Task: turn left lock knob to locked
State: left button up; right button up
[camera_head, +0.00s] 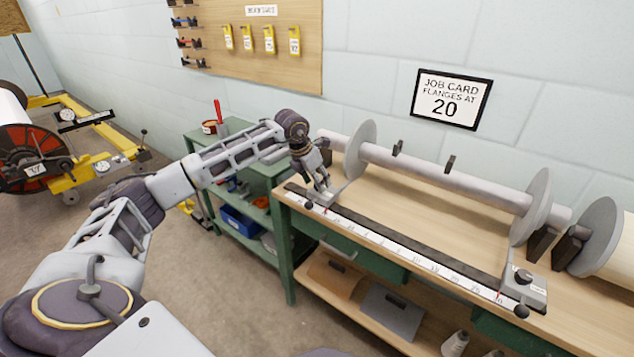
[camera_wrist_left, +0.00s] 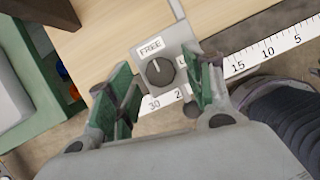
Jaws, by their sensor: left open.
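The left lock knob (camera_wrist_left: 160,73) is a dark round knob on a grey block (camera_wrist_left: 178,40) in the left wrist view. A FREE label is above it, and its light pointer mark appears turned towards that label. A second label at its right is mostly hidden by a finger. My left gripper (camera_wrist_left: 160,95) is open, its green-padded fingers on either side of the knob with gaps visible. In the head view my left gripper (camera_head: 322,185) points down over the left end of the scale rail (camera_head: 400,238) and largely hides the knob. My right gripper is not in view.
A shaft (camera_head: 440,177) with flanges (camera_head: 360,148) lies behind the rail on the wooden bench. A similar block with a knob (camera_head: 523,276) is at the rail's right end. A green shelf cart (camera_head: 225,190) stands left of the bench. A job card (camera_head: 450,98) reads 20.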

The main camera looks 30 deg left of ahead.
pick_arm(q)
jog(key=shift+w+d+f, duration=0.1)
jog(key=shift+f, duration=0.25)
jog(key=c, duration=1)
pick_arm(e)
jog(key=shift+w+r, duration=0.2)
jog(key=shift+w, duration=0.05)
